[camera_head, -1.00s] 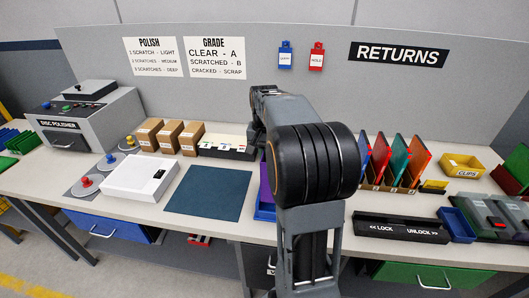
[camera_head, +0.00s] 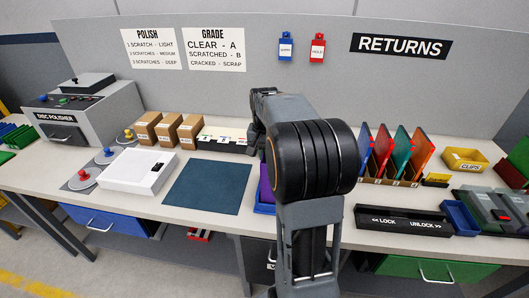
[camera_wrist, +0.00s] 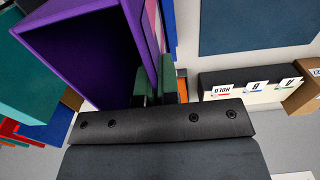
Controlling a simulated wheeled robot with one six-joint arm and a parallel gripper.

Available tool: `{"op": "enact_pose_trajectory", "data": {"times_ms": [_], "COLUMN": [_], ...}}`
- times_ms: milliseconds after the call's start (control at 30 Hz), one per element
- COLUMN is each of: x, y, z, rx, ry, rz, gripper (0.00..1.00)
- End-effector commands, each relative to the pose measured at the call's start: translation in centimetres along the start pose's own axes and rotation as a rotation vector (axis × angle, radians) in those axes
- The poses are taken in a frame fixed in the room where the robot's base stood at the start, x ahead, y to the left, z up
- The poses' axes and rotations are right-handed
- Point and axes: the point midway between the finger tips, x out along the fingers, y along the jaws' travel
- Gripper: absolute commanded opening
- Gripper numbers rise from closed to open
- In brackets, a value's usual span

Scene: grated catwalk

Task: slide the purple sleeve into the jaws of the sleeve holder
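The purple sleeve (camera_wrist: 80,58) fills the upper left of the wrist view, with its hollow side showing. In the head view only a sliver of the purple sleeve (camera_head: 265,183) shows beside my arm. My gripper (camera_wrist: 157,82) has its green-padded fingers close together, one on each side of the sleeve's right-hand wall, and seems shut on it. My arm hides the fingers in the head view. A black fixture marked LOCK and UNLOCK (camera_head: 403,221) lies at the right front of the bench; it may be the sleeve holder. I cannot make out its jaws.
A blue tray (camera_head: 264,208) shows below the sleeve, partly hidden. A rack of coloured sleeves (camera_head: 392,158), a yellow CLIPS bin (camera_head: 464,161) and a small blue bin (camera_head: 459,217) are to the right. A dark blue mat (camera_head: 208,188) is bare. Brown boxes (camera_head: 167,131) stand at the back left.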

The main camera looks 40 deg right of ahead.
Motion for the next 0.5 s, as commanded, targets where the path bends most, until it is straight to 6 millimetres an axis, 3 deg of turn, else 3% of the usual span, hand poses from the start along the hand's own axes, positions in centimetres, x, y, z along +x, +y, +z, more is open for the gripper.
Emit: {"op": "enact_pose_trajectory", "data": {"times_ms": [500], "x": [2.2], "y": [0.0], "z": [0.0], "rx": [0.0], "ry": [0.0], "rz": [0.0], "gripper": [0.0]}}
